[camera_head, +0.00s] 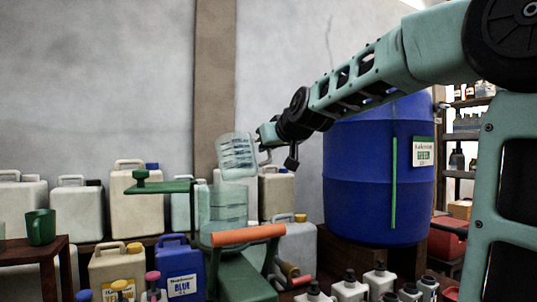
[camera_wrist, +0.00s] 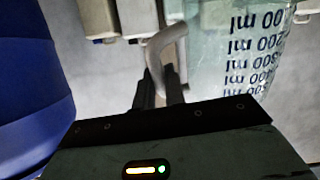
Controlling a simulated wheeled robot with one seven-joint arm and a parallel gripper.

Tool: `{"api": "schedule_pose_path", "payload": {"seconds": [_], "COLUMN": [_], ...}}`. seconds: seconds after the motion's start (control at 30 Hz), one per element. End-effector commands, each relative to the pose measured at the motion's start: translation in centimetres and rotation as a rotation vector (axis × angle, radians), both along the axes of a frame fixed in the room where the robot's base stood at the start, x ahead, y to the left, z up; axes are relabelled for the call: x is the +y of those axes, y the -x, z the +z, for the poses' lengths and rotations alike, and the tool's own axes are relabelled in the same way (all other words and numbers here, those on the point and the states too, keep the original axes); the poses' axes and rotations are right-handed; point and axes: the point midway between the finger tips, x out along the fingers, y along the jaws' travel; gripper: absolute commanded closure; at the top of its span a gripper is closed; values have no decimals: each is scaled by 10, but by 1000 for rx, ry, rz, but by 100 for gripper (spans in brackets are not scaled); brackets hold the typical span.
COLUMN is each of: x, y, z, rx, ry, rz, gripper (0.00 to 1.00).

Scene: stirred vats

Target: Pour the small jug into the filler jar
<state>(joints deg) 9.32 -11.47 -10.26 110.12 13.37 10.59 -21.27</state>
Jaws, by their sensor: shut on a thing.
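The small jug (camera_head: 237,157) is a clear measuring jug with dark markings. My gripper (camera_head: 265,141) is shut on its handle and holds it in the air, slightly tilted. In the wrist view the jug (camera_wrist: 235,50) shows large ml markings upside down, and my gripper (camera_wrist: 163,88) closes on its pale handle. A clear cylindrical jar (camera_head: 223,208), which looks like the filler jar, stands below the jug on a green machine (camera_head: 240,275). The jug is above the jar and apart from it. I cannot tell whether liquid is in the jug.
A green arm (camera_head: 160,187) and an orange bar (camera_head: 248,235) are close to the jar. A large blue barrel (camera_head: 365,180) stands right. Several canisters (camera_head: 137,205) line the wall. A green mug (camera_head: 41,227) sits on a side table. Small bottles (camera_head: 350,285) stand in front.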

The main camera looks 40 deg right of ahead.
Motion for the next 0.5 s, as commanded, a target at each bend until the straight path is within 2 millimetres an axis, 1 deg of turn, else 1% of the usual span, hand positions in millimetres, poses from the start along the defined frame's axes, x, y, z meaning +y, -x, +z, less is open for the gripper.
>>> {"api": "schedule_pose_path", "payload": {"seconds": [0.03,0.5], "x": [0,0], "y": [0,0], "z": [-4,-10], "rx": [-9,-75], "ry": [0,2], "rz": [0,0], "gripper": [100,100]}}
